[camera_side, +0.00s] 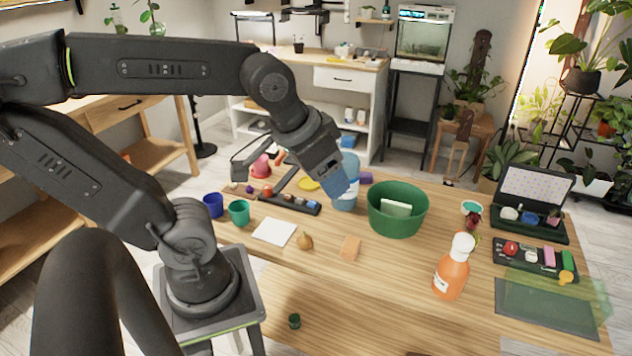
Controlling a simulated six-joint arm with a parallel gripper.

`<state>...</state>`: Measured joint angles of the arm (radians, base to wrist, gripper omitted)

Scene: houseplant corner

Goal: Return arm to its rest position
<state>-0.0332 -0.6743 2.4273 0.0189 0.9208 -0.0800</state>
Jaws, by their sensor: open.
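My arm reaches in from the left, bent over the wooden table (330,275). My gripper (340,188) points down and to the right above the table's back half, and its blue end is seen from the side. It is open, and I see nothing held in it. A light blue container (350,172) stands right behind the gripper and is partly hidden by it. A green tub (397,222) with a pale block (396,209) inside stands just to the right of the gripper. I cannot tell how far the gripper is from either.
A blue cup (213,206), a green cup (239,212), a white square (274,232), a pear-like item (305,240) and an orange block (349,248) lie left of the tub. An open black case (532,205) is at right.

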